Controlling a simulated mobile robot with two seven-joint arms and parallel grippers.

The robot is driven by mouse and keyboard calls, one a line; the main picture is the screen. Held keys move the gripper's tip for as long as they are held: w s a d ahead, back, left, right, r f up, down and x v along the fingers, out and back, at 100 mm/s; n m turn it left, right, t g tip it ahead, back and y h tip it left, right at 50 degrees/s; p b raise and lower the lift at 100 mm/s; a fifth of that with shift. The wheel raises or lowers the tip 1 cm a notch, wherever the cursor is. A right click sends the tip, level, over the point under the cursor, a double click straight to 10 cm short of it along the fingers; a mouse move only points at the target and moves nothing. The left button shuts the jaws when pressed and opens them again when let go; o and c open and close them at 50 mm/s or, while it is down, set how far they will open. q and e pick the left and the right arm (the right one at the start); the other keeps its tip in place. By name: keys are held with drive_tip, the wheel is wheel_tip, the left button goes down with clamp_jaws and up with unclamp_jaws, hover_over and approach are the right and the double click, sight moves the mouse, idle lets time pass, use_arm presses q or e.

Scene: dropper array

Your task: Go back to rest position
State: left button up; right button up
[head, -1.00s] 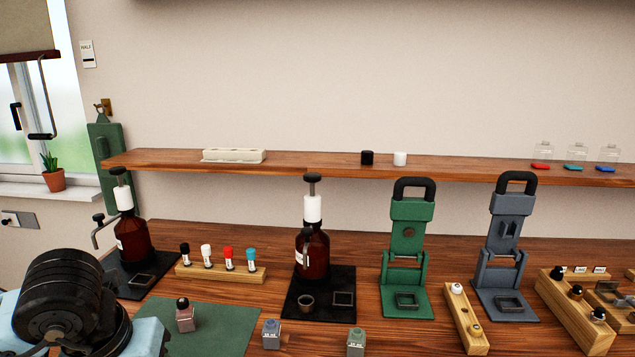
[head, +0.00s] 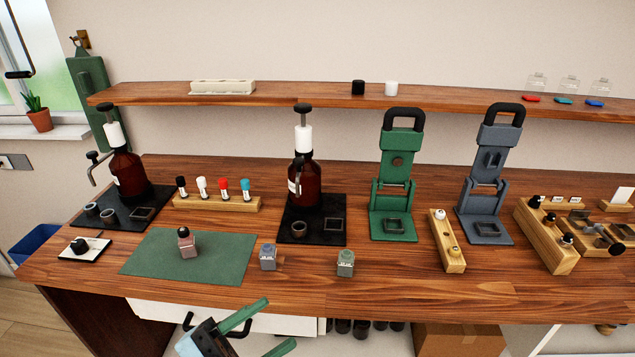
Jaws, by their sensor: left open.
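My left gripper (head: 268,333) is low in the head view, in front of the bench's front edge. Its two green fingers are apart and nothing shows between them. My right gripper is out of view. A pink bottle with a dark cap (head: 187,245) stands upright on the green mat (head: 225,262), apart from the gripper. A blue-grey bottle (head: 268,257) and a grey-green bottle (head: 345,263) stand on the wooden bench (head: 410,288) right of the mat.
Two brown pump bottles, left (head: 127,172) and middle (head: 306,180), stand on black mats. A green press (head: 397,185) and a grey press (head: 489,185) stand to the right. Wooden racks (head: 548,240) fill the right side. A shelf (head: 310,96) runs behind. A cardboard box (head: 458,340) is below the bench.

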use_arm(q)
drive_tip(key=s+a+f+n+t+y, duration=0.1)
drive_tip(key=a+f+n+t+y, duration=0.25)
drive_tip(key=f+n+y, duration=0.4)
drive_tip(key=a+f+n+t+y, duration=0.3)
drive_tip(key=a+f+n+y, duration=0.2)
drive_tip(key=f+n+y, duration=0.3)
drive_tip(key=s+a+f+n+g+y, duration=0.1)
drive_tip(key=s+f+g, duration=0.3)
drive_tip(key=s+f, duration=0.4)
drive_tip(key=s+a+f+n+g+y+p, duration=0.1)
drive_tip(key=s+a+f+n+g+y, duration=0.1)
drive_tip(key=s+f, duration=0.7)
drive_tip(key=shift+s+a+f+n+g, duration=0.15)
drive_tip(key=shift+s+a+n+g, duration=0.05)
drive_tip(key=shift+a+n+g, duration=0.55)
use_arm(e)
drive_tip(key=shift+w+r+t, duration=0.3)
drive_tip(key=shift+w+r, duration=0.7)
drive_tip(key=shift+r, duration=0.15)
use_arm(q)
drive_tip(key=shift+d, duration=0.1)
